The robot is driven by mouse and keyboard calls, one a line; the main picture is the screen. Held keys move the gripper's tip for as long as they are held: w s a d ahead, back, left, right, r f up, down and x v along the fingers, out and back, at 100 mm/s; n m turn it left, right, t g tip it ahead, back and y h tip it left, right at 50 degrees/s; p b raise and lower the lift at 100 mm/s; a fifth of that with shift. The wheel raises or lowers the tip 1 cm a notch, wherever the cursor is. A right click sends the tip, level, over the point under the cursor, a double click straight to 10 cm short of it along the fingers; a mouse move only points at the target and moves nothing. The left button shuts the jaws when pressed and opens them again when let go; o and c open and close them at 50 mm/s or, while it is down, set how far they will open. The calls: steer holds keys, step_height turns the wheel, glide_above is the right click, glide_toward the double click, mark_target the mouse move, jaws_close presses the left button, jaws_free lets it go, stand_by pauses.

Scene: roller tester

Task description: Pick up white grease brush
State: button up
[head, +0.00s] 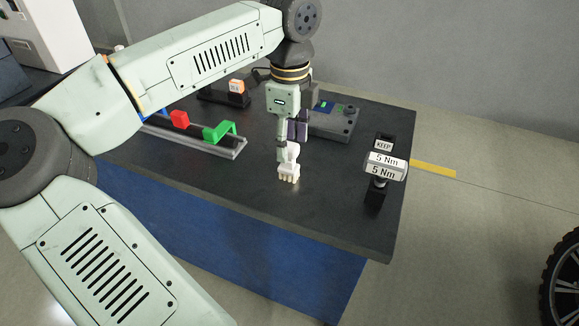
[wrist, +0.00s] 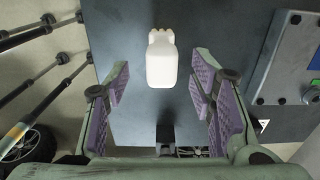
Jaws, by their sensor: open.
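In the wrist view the white brush (wrist: 161,66) shows as a pale block with a narrower end at the top of the picture. My gripper (head: 289,145) points down over it. In the wrist view the purple-padded fingers of my gripper (wrist: 162,92) are spread wide, one on each side of the brush, with a gap on both sides. Part of the brush is hidden by the fingers in the head view.
A black stand with a "5 Nm" block (head: 385,165) is to the right. A control box (head: 333,122) lies behind the gripper. An orange-topped item (head: 236,87) stands farther back.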

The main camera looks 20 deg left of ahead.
mark_target(289, 158)
step_height(289, 158, down, 6)
steer(key=shift+w+a+r+b, duration=0.1)
steer(key=shift+r+b, duration=0.15)
steer(key=shift+b, duration=0.65)
steer(key=shift+r, duration=0.1)
steer(key=shift+c, duration=0.6)
jaws_close()
